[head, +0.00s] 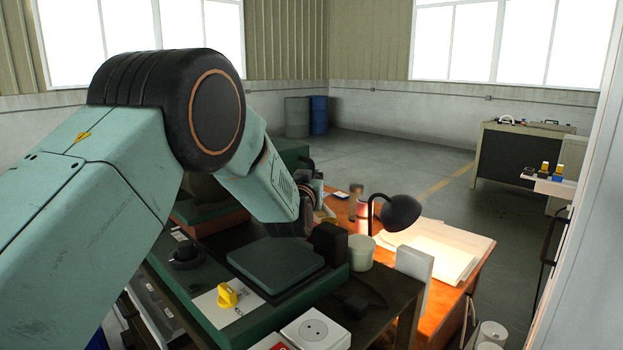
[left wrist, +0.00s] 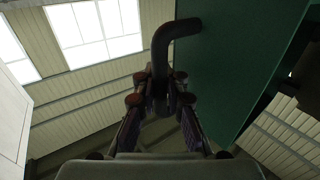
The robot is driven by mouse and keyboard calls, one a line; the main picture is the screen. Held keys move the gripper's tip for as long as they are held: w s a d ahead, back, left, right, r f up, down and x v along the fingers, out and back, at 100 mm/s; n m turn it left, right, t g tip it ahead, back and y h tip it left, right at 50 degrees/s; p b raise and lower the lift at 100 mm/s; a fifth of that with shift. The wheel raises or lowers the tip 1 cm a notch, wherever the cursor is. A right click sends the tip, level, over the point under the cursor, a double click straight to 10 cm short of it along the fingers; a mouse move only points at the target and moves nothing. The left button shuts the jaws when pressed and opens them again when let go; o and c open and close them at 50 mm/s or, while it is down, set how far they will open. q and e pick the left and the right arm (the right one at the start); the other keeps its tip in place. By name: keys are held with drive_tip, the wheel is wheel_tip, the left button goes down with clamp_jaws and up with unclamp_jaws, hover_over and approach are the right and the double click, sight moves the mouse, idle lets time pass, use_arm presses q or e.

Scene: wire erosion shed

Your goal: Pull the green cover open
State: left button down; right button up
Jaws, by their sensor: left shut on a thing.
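The green cover (left wrist: 235,65) fills the right of the left wrist view as a flat dark green panel. A dark bent handle (left wrist: 165,40) is fixed to it. My left gripper (left wrist: 160,85) is shut on this handle, with one finger on each side of it. In the head view, part of the dark green cover (head: 290,152) shows behind my left arm. My arm hides most of the cover there, and the left gripper (head: 310,192) shows only in small part. My right gripper is in neither view.
Below my arm, a bench carries a flat green block (head: 275,262), a yellow knob (head: 228,294) and a white socket box (head: 316,330). A black lamp (head: 400,212) lights papers (head: 435,250) on an orange table. A pale cabinet edge (head: 590,220) stands at right. Open floor lies beyond.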

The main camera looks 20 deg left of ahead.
use_arm(q)
drive_tip(key=c, duration=1.4)
unclamp_jaws()
drive_tip(key=shift+d, duration=0.2)
drive_tip(key=shift+a, duration=0.1)
drive_tip(key=shift+a, duration=0.1)
drive_tip(key=shift+s, duration=0.1)
drive_tip(key=s, duration=0.4)
drive_tip(key=s+d, duration=0.1)
drive_tip(key=s, duration=0.6)
drive_tip(key=shift+s+d, duration=0.3)
drive_tip(key=shift+s, duration=0.1)
drive_tip(key=shift+w, duration=0.1)
